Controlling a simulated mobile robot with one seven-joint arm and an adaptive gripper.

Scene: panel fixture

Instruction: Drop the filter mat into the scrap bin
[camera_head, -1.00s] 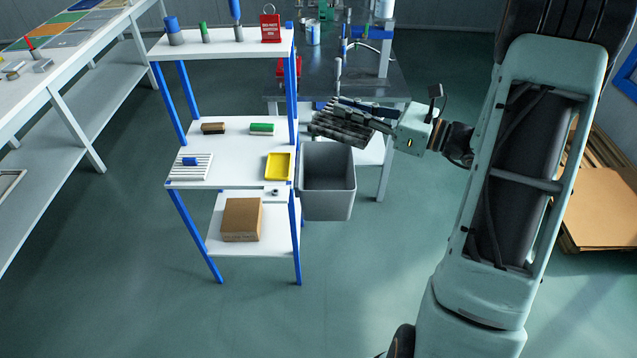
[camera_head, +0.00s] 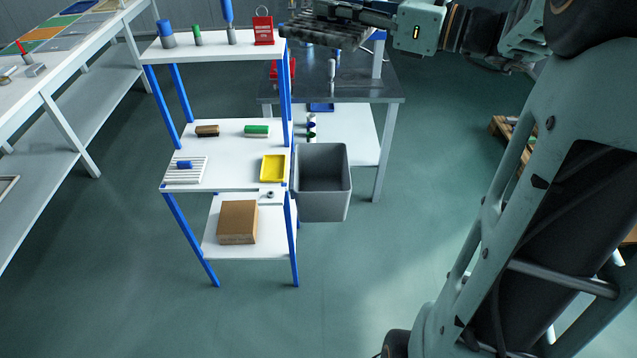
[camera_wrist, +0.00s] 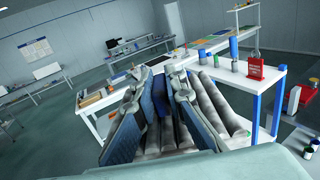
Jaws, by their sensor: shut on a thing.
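The filter mat (camera_head: 322,34) is dark grey and ribbed. My gripper (camera_head: 338,14) is shut on it and holds it high at the top of the head view, level with the shelf unit's top and well above the bin. In the wrist view the mat (camera_wrist: 208,108) lies between and beyond the fingers of my gripper (camera_wrist: 158,100). The scrap bin (camera_head: 323,207) is a grey open-topped bin on the floor, just right of the shelf unit. Its opening is clear in the head view and its visible inside looks empty.
The white shelf unit with blue legs (camera_head: 222,158) stands left of the bin. Its top holds a red lockout tag (camera_head: 263,31) and several cylinders. A dark-topped table (camera_head: 360,84) stands behind the bin. Floor in front of the bin is free.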

